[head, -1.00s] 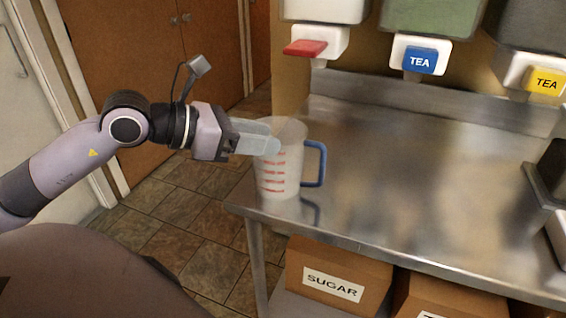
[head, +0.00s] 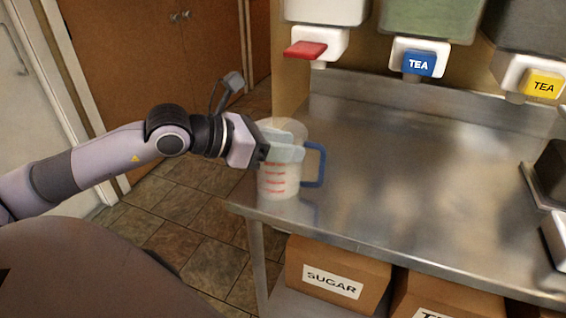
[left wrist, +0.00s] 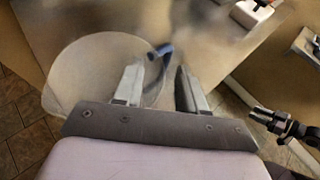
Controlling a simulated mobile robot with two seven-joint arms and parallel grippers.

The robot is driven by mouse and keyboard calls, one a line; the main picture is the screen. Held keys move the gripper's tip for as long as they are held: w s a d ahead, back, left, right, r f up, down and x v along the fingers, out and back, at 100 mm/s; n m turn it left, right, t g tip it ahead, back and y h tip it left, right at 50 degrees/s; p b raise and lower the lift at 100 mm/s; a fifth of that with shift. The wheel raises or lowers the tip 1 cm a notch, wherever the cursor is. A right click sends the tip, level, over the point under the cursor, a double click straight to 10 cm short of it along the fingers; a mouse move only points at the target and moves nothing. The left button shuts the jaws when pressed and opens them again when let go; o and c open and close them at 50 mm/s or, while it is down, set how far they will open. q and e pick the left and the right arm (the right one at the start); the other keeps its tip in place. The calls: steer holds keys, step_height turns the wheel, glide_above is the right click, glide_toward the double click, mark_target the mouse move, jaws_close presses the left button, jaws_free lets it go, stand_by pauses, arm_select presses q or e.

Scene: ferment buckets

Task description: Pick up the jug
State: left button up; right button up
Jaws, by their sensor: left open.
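The jug (head: 278,182) is clear with red measuring marks and a blue handle on its right side. It stands upright at the left end of the steel counter. My left gripper (head: 287,146) comes in from the left, open, with its fingers at the jug's upper part. In the left wrist view the jug's round rim (left wrist: 62,72) lies to the left, and the open fingers (left wrist: 160,72) reach over its right part, with the blue handle just beyond the tips. Whether the fingers touch the jug I cannot tell. A dark part, probably of my right arm (left wrist: 280,122), shows at the right.
The steel counter (head: 400,170) is bare right of the jug. Dispensers with red, blue (head: 419,62) and yellow (head: 542,83) levers hang above its back. Boxes, one marked SUGAR (head: 335,275), sit below. A dark item stands at the counter's right end.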

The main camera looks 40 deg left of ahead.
arm_select(q)
steer(key=shift+w+d, duration=0.1)
jaws_close()
stand_by(0.4)
